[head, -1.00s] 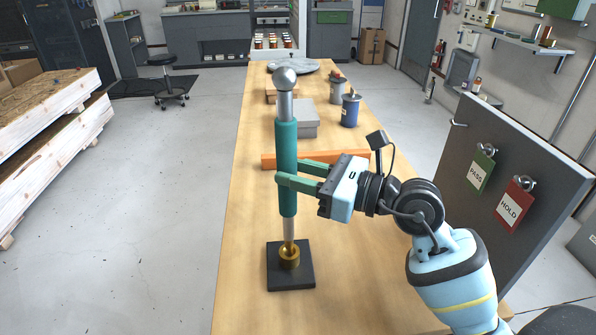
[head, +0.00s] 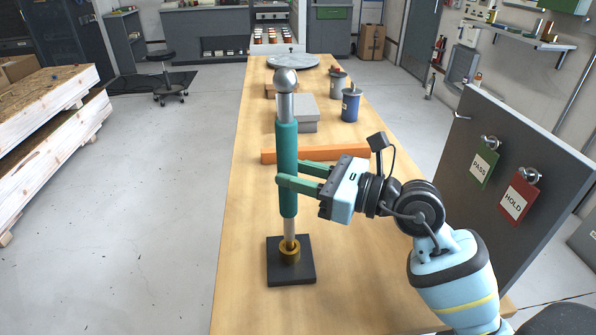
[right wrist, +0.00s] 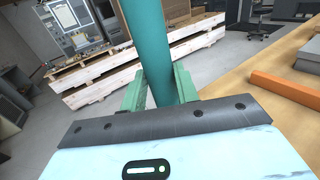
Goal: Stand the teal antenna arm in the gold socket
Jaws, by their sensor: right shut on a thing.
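The teal antenna arm (head: 287,148) stands about upright in the head view, with a silver ball on top and a grey shaft below its teal sleeve. Its lower end is in the opening of the gold socket (head: 290,252), which is fixed on a black base plate (head: 291,275) on the bench. How deep the end sits is hidden. My right gripper (head: 290,175) is shut on the teal sleeve from the right. In the right wrist view the teal sleeve (right wrist: 148,40) passes between the green fingers. My left gripper is not in view.
An orange bar (head: 330,152) lies across the wooden bench (head: 250,215) behind the antenna arm. A grey box (head: 296,108) and a blue can (head: 350,105) stand farther back. A grey panel with PASS and HOLD tags (head: 505,170) stands at the right.

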